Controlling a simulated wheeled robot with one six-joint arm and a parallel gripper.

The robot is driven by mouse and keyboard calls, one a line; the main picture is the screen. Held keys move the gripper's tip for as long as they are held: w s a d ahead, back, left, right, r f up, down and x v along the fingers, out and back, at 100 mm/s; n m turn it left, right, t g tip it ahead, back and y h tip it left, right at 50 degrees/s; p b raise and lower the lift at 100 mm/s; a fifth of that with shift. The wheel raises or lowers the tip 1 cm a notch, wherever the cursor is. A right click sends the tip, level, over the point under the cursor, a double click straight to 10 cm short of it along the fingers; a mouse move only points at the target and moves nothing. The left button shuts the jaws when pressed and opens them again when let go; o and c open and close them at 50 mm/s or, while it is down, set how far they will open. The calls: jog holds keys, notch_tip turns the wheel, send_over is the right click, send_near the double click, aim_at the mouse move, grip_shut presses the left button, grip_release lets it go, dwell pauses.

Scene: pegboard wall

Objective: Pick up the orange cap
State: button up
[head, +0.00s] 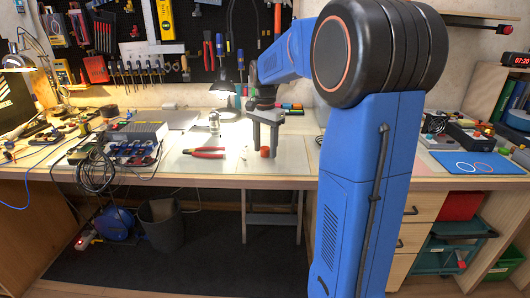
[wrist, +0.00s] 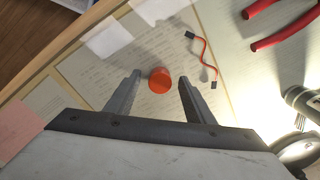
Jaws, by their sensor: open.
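The orange cap (head: 265,152) is a small round piece on the light bench top in the head view. In the wrist view the orange cap (wrist: 160,80) lies on a printed sheet, between and slightly beyond my open fingertips. My gripper (head: 264,150) points down over the bench in the head view, with a finger on either side of the cap. In the wrist view my gripper (wrist: 156,84) is open and empty, with a gap between each finger and the cap. I cannot tell the exact height of the fingertips above the bench.
Red-handled pliers (head: 205,152) lie to the left of the cap. A short red cable (wrist: 205,58) lies near it in the wrist view. A metal cylinder (wrist: 303,101) is at the right. The bench's front edge (head: 220,181) is close. Cables and tools crowd the left side.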

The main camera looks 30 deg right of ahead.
jog(key=shift+c, duration=0.4)
jog(key=c, duration=1.1)
